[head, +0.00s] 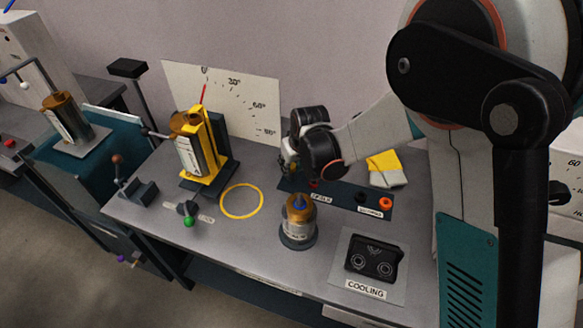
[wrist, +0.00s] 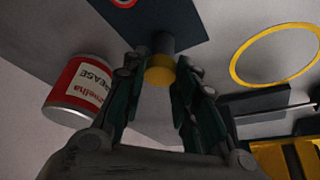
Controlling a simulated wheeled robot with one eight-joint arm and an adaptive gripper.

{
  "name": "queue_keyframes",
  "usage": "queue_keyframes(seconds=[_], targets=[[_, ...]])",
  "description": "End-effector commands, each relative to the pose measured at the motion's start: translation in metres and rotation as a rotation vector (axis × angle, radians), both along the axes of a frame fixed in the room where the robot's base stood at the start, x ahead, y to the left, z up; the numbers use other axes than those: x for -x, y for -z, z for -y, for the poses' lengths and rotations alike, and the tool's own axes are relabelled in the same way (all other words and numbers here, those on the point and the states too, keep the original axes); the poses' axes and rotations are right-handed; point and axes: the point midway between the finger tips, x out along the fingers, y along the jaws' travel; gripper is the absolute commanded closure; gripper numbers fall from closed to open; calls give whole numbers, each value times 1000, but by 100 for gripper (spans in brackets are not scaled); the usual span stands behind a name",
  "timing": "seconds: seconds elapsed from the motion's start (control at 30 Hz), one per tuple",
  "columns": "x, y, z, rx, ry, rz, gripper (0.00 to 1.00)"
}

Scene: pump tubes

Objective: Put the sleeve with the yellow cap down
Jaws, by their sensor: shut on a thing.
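The sleeve with the yellow cap (wrist: 160,74) is between the two fingers of my gripper (wrist: 159,66) in the wrist view. Its yellow end faces the camera, and its dark grey body points away toward a dark blue panel. I cannot tell whether its far end touches the panel. My gripper is shut on it. In the head view my gripper (head: 289,162) is low over the back of the bench, partly behind my wrist. The sleeve cannot be made out there.
A red and white grease can (wrist: 78,90) is close beside my gripper. A yellow ring (head: 223,210) marks clear bench. A bronze-topped cylinder (head: 299,227) stands in front, with a cooling block (head: 373,260) to its right. A yellow tilting stand (head: 215,155) is at left.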

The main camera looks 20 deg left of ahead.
Motion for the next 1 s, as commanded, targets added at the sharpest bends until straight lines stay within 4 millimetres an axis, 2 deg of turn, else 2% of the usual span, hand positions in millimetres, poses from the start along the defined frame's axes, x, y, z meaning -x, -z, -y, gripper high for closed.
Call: queue_keyframes(seconds=[0.37, 0.4, 0.5, 0.83, 1.0], targets=[[0, 5, 0, -1, 0, -1, 100], [0, 6, 0, -1, 0, -1, 71], [0, 5, 0, 0, 0, 0, 53], [0, 3, 0, -1, 0, -1, 53], [4, -12, 3, 0, 0, 0, 53]])
